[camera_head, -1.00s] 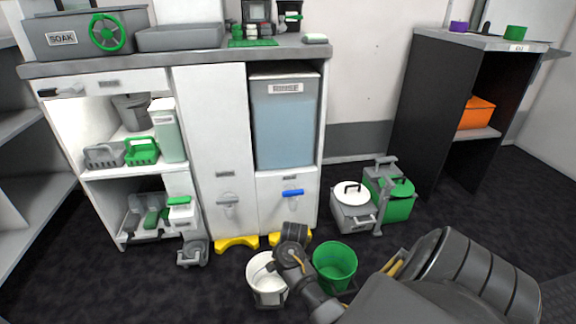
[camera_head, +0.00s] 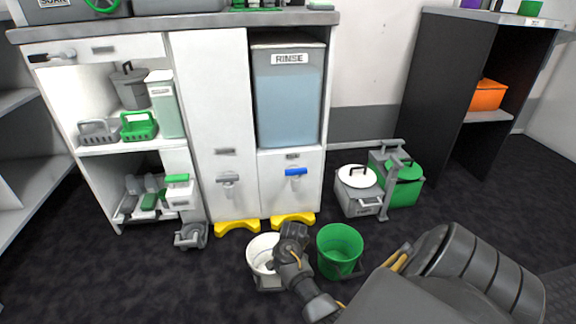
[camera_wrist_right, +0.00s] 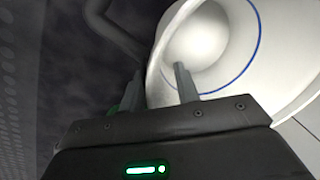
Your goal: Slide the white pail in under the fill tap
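The white pail (camera_head: 263,247) stands on the dark floor in front of the cabinet, partly hidden by my right arm. In the right wrist view, the pail's inside (camera_wrist_right: 205,45) shows with a blue ring line. My right gripper (camera_wrist_right: 158,92) is open at its rim, one finger inside and one outside, with a visible gap between them. In the head view, its fingers are hidden behind the wrist. Two taps are on the cabinet front: one with a blue handle (camera_head: 295,172) below the RINSE tank (camera_head: 288,100), one grey (camera_head: 228,178). My left gripper is out of view.
A green pail (camera_head: 339,252) stands just right of my right wrist. Yellow floor pieces (camera_head: 237,227) lie at the cabinet's foot. A grey caster (camera_head: 190,236) is at left. Grey and green lidded containers (camera_head: 358,195) stand right of the cabinet.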

